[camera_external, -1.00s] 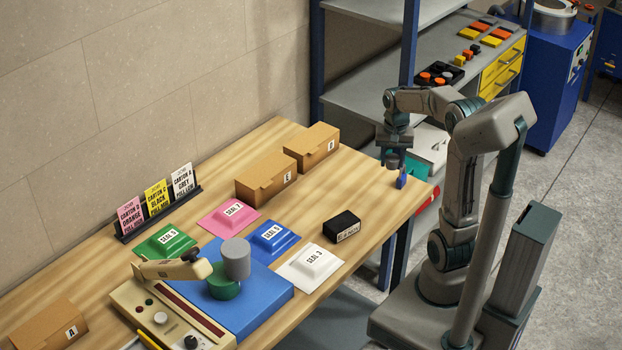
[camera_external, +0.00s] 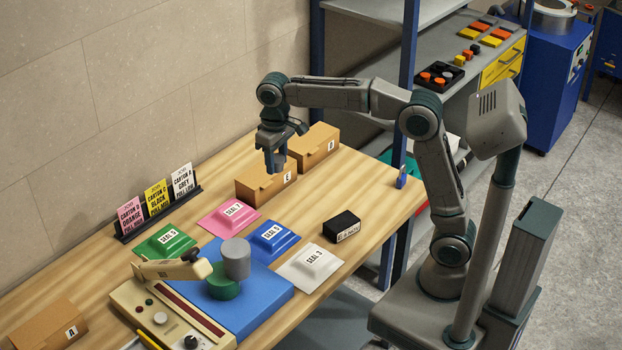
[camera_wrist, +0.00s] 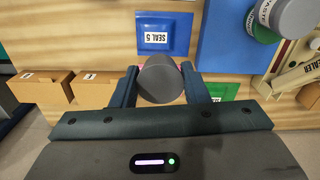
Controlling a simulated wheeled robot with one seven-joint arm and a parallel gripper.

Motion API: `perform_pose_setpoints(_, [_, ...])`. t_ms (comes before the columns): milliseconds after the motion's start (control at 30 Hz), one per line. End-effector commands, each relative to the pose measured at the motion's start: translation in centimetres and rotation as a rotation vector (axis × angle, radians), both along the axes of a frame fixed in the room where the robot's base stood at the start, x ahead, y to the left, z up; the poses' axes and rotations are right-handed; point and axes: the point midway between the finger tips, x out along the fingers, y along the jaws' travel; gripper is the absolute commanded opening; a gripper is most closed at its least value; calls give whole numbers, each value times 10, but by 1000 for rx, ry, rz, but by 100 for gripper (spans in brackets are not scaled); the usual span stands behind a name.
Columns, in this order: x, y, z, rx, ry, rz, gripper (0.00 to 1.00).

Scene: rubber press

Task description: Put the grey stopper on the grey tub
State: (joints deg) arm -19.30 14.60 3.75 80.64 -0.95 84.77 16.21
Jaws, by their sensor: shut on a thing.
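My gripper (camera_external: 275,168) is shut on a grey round stopper (camera_wrist: 162,80), which shows between the two fingers in the wrist view. In the external view the gripper points down above the table, in front of the cartons, and the stopper is hard to make out. A grey cylinder, which looks like the grey tub (camera_external: 236,260), stands at the blue press plate with a green round piece (camera_external: 222,288) by its base. The tub also shows at the top right of the wrist view (camera_wrist: 295,16), with a partly readable label. My gripper is well apart from it.
Pink, green, blue (camera_external: 272,238) and white (camera_external: 310,267) seal pads lie around the press plate (camera_external: 265,300). A small black box (camera_external: 343,226) stands to the right. Two cartons (camera_external: 264,178) and a card rack (camera_external: 158,210) are at the back. The tabletop's right part is mostly clear.

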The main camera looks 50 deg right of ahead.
Motion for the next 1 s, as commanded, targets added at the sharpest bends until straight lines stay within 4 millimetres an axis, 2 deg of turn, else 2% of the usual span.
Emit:
perform_pose_setpoints(33, [-5,23,7,1,-1,56,19])
perform_pose_setpoints(200, [-21,76,23,1,-1,190,19])
perform_pose_setpoints(300, [-28,95,28,1,0,239,19])
perform_pose_setpoints(467, [-36,112,30,0,2,276,19])
perform_pose_setpoints(567, [-39,128,22,-2,4,281,19])
perform_pose_setpoints(900, [-54,201,-22,-1,3,280,19])
perform_pose_setpoints(1000, [-56,215,-31,-1,2,278,19])
